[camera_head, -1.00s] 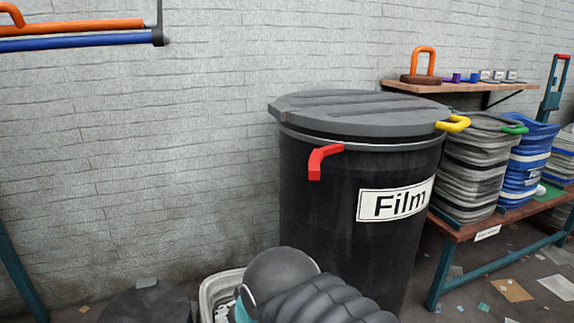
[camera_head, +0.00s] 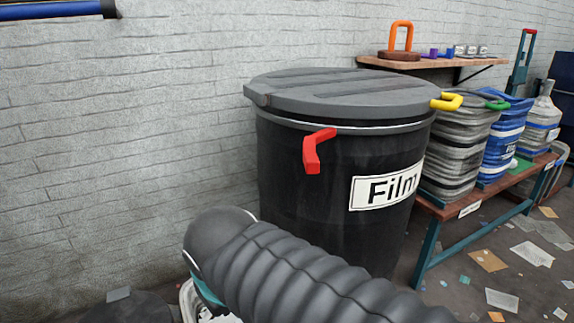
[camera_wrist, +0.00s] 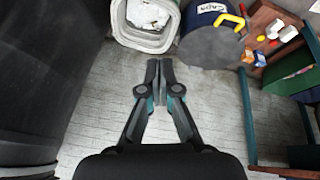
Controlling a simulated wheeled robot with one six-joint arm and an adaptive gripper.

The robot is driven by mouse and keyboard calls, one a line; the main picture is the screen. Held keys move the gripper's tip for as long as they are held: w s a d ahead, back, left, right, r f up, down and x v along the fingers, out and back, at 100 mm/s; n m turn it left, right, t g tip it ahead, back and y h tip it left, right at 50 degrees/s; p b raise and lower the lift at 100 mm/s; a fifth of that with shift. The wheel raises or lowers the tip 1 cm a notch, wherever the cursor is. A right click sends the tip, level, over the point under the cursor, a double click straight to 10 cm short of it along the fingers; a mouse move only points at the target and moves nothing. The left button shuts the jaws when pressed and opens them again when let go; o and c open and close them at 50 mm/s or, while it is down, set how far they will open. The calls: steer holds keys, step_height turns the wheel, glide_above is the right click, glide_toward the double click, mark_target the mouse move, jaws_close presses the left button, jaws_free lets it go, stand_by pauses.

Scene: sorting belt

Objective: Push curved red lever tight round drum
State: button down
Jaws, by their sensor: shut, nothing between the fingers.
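The curved red lever (camera_head: 313,153) stands out from the front of the black drum (camera_head: 340,185), just below the pale clamp band under its grey lid (camera_head: 345,92). Its free end hangs down and away from the drum wall. The drum carries a white "Film" label (camera_head: 385,188). In the wrist view the drum's dark wall (camera_wrist: 45,80) fills the left side. My gripper (camera_wrist: 160,66) is shut and empty in the wrist view, beside the drum and apart from it. The lever does not show in the wrist view. My arm hides the lower front of the drum in the head view.
A white bin (camera_wrist: 148,42) and a dark lidded bucket with a yellow handle (camera_wrist: 212,40) stand beyond my gripper. A bench (camera_head: 462,205) with bundled film stands right of the drum. A wall shelf (camera_head: 430,66) hangs behind.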

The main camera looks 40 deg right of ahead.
steer(key=w+d+r+n+g+h+b, duration=0.2)
steer(key=w+d+r+g+h+b, duration=0.3)
steer(key=d+h, duration=0.5)
steer(key=w+a+r+m+h+b, duration=0.2)
steer(key=w+r+h+b, duration=0.2)
steer(key=r, duration=0.6)
steer(key=w+h, duration=0.2)
steer(key=h, duration=0.1)
steer(key=shift+w+a+m+b, duration=0.2)
steer(key=shift+a+m+b, duration=0.05)
steer(key=shift+m+b, duration=0.1)
steer(key=s+d+r, duration=0.1)
steer(key=s+d, duration=0.2)
steer(key=d, duration=0.9)
steer(key=shift+s+d+b, duration=0.2)
steer(key=shift+d+b, duration=0.15)
steer(key=shift+b, duration=0.05)
